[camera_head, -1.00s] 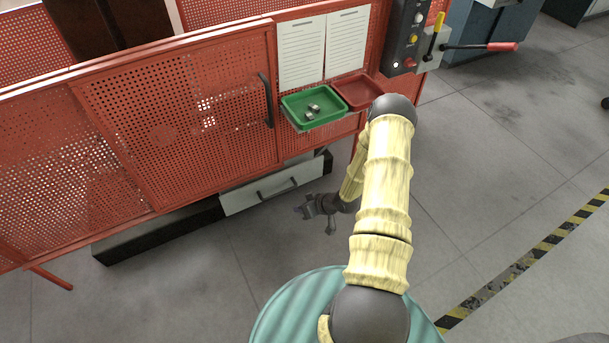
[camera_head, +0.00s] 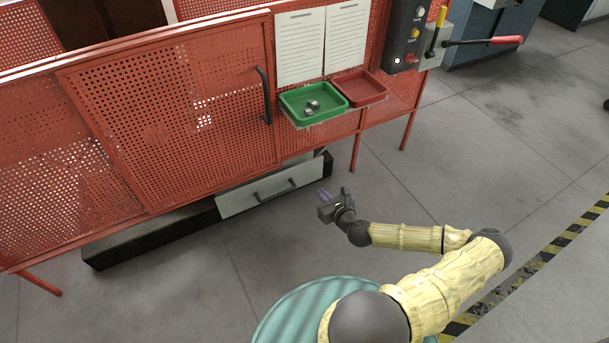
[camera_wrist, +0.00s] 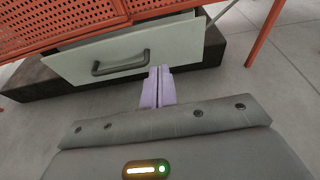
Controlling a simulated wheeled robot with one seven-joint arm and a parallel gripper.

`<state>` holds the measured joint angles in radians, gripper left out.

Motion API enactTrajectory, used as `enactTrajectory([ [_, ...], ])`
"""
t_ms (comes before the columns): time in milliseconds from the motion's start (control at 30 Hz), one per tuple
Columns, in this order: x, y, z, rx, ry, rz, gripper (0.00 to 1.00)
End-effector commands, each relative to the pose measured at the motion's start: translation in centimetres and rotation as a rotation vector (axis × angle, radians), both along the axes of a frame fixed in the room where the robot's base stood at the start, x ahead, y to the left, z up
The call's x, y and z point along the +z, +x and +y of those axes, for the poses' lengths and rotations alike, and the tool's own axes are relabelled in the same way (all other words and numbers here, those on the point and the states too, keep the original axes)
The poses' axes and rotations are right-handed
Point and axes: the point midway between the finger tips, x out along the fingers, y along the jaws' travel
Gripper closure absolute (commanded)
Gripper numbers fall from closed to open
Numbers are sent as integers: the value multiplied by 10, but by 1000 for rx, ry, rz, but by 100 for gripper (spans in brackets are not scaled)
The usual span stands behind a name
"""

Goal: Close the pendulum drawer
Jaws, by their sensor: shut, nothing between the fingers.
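The pendulum drawer (camera_head: 272,191) has a pale grey front with a dark bar handle, low under the red perforated frame. Its front stands out from the dark base, so the drawer is partly open. The wrist view shows the drawer front (camera_wrist: 130,58) ahead, with a gap behind its top edge. My gripper (camera_head: 325,194) is to the right of the drawer front in the head view, apart from it. Its lilac fingers (camera_wrist: 158,84) are together with nothing between them, pointing towards the drawer's lower right part. Whether the fingertips touch the front cannot be told from the wrist view.
A red perforated sliding door (camera_head: 180,110) stands above the drawer. A green tray (camera_head: 296,100) with small metal parts and a red tray (camera_head: 362,88) jut out above right. Red legs (camera_head: 356,150) stand right of the drawer. The floor (camera_head: 440,180) to the right is clear.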

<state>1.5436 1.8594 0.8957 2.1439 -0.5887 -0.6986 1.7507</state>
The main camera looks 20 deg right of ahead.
Motion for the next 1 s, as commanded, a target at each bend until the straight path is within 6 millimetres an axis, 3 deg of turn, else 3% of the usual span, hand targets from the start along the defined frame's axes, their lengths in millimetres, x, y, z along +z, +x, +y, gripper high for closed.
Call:
enactTrajectory([
  [467,-2,7,0,-6,14,-1,100],
  [667,-12,30,2,-4,12,-1,100],
  [1000,-31,86,6,-5,10,-1,100],
])
